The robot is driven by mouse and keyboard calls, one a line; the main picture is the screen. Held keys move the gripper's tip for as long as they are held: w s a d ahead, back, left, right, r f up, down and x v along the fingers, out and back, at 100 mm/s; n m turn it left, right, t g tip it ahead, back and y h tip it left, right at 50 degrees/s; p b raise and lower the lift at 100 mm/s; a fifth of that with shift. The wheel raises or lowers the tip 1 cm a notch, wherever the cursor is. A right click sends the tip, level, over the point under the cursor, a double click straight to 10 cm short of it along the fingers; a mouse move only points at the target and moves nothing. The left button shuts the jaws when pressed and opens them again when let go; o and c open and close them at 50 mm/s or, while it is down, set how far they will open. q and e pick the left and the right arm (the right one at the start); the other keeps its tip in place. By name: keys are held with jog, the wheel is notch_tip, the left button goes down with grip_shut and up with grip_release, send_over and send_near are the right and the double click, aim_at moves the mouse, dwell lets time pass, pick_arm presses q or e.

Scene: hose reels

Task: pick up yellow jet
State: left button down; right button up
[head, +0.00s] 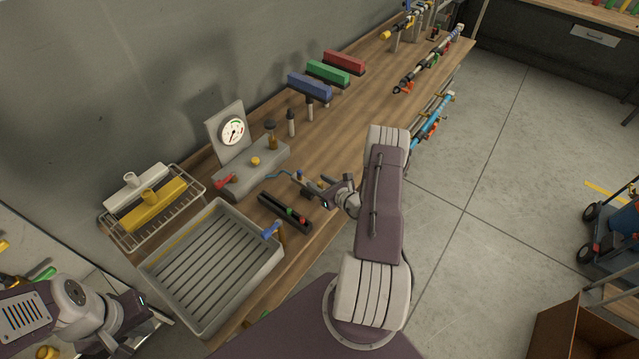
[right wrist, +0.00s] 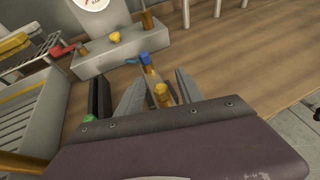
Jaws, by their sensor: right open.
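My right gripper (head: 312,190) is over the bench, just right of a black rack (head: 270,205). In the right wrist view its two grey fingers (right wrist: 160,100) are apart. A brass piece with a yellow-orange top (right wrist: 162,92) shows between the fingers, with no visible grip on it. A blue-topped brass fitting (right wrist: 146,65) stands just beyond. The rack holds a green jet (head: 290,211) and a red jet (head: 302,219). I cannot tell whether the yellow-orange piece is the yellow jet. My left gripper (head: 150,308) is at the lower left, away from these; its jaws are unclear.
A grey test block (head: 245,175) with a gauge (head: 231,131) and yellow knob (head: 255,160) stands behind the rack. A ribbed grey tray (head: 265,265) and a wire basket (head: 200,187) are left. Bare bench (head: 345,110) lies farther right.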

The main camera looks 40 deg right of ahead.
jog(key=shift+s+r, duration=0.1)
jog(key=shift+s, duration=0.05)
grip_shut()
